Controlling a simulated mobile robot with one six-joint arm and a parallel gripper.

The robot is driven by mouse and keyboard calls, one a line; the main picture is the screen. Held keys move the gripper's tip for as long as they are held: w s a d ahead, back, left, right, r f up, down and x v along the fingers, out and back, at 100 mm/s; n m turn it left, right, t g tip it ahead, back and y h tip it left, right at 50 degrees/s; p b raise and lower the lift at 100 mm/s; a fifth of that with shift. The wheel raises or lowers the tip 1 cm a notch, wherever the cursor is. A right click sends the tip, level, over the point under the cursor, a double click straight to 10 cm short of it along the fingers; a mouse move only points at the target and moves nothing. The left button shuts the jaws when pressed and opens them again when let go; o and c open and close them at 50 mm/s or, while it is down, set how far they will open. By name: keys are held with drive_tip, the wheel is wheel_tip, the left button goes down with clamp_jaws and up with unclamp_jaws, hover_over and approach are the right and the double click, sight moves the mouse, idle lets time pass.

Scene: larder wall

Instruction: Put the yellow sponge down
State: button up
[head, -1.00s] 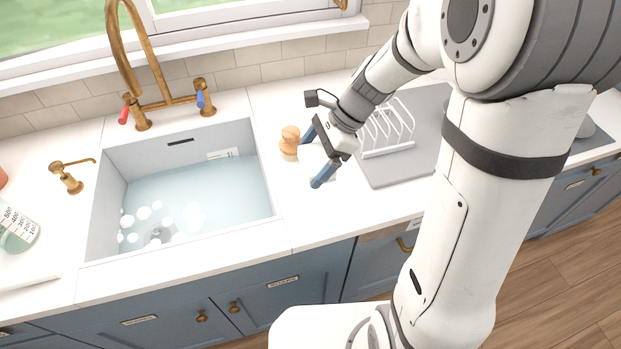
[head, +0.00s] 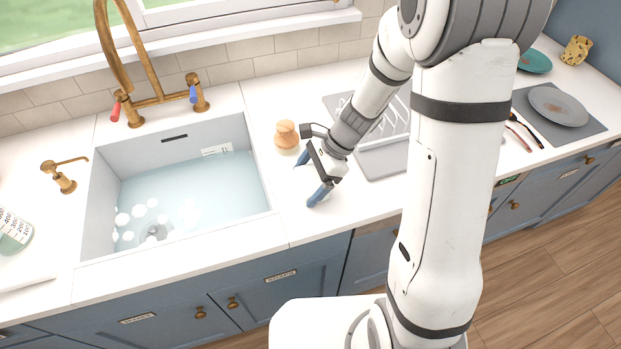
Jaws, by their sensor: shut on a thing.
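My gripper (head: 311,178) is low over the white counter, just right of the sink. Its two blue fingers stand well apart, one toward the back and one toward the front. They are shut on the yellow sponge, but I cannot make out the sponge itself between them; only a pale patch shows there. Whether it touches the counter I cannot tell.
A small orange-tan rounded object (head: 286,135) stands close behind the gripper. The sink (head: 100,200) with soapy water is to the left. A grey mat with a white rack (head: 385,160) is to the right. The counter in front of the gripper is clear.

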drive_tip(key=o, duration=0.8)
drive_tip(key=shift+w+d+r, duration=0.1)
drive_tip(key=shift+d+r, duration=0.1)
drive_tip(key=shift+r, duration=0.2)
drive_tip(key=v, duration=1.1)
drive_tip(key=s+d+r+n+t+h, duration=0.2)
drive_tip(key=s+d+r+n+h, duration=0.1)
drive_tip(key=s+n, duration=0.4)
drive_tip(key=s+d+r+n+t+h, duration=0.2)
drive_tip(key=s+d+r+n+h, duration=0.1)
drive_tip(key=s+n, duration=0.4)
drive_tip(key=shift+d+r+n+t, duration=0.4)
drive_tip(key=shift+d+r, duration=0.2)
drive_tip(key=shift+r, duration=0.15)
